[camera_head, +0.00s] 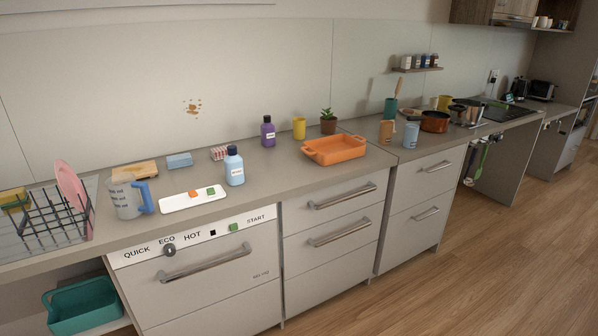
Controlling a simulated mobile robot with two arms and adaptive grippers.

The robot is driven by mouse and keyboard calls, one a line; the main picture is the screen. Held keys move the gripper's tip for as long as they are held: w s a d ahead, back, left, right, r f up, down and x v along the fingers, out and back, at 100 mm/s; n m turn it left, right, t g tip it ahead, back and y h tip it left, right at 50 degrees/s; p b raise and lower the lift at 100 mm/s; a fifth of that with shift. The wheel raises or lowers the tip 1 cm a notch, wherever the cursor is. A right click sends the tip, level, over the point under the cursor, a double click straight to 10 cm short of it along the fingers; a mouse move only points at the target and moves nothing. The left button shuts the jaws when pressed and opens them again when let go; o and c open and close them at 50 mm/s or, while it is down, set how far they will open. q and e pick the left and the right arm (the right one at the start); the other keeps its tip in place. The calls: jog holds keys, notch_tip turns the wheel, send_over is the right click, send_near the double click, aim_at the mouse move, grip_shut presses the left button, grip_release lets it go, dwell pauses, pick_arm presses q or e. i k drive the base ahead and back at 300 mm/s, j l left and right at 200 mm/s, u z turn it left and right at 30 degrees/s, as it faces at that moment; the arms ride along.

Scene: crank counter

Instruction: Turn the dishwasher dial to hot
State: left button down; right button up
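The dishwasher (217,278) is built in under the counter at the left front. Its white control strip runs along the top and carries the words QUICK, ECO and HOT (192,235). A small round dark dial (169,250) sits just below ECO. Its pointer is too small to read for certain. Right of HOT are a small black square (213,233) and a green button (233,227) beside the word START. Neither of my grippers is in view, and nothing touches the dial.
A long bar handle (205,264) crosses the dishwasher front just below the dial. A measuring jug (127,197), a white tray (193,199) and a blue bottle (234,168) stand on the counter above. A dish rack (50,222) is at the left. The floor (440,275) in front is clear.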

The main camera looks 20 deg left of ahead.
aim_at(169, 250)
jog(key=u, duration=1.3)
